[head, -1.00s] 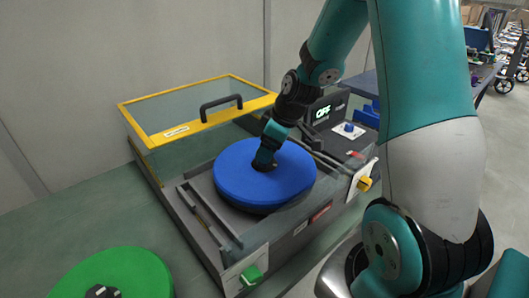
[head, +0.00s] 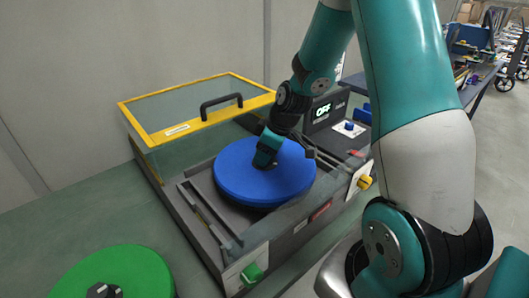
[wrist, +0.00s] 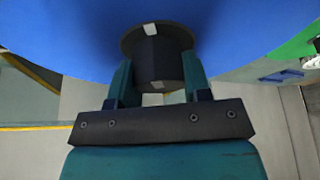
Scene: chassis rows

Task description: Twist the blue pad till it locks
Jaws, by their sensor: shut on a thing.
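The blue pad (head: 240,183) is a round disc lying flat on the machine (head: 235,250), inside its open-topped grey housing. My gripper (head: 264,160) is at the middle of the pad from above. In the wrist view the fingers of my gripper (wrist: 157,85) are closed on both sides of a dark round knob (wrist: 158,58) at the pad's centre. The knob has pale marks on it. The pad (wrist: 60,35) fills the top of that view. Whatever sits beneath the pad is hidden.
A yellow-framed clear cover (head: 195,125) with a black handle stands open behind the pad. A control box (head: 322,112) reads OFF, with a blue knob (head: 349,126). A green pad (head: 115,268) lies at the front left. Green (head: 252,273) and yellow (head: 365,182) tabs sit on the housing.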

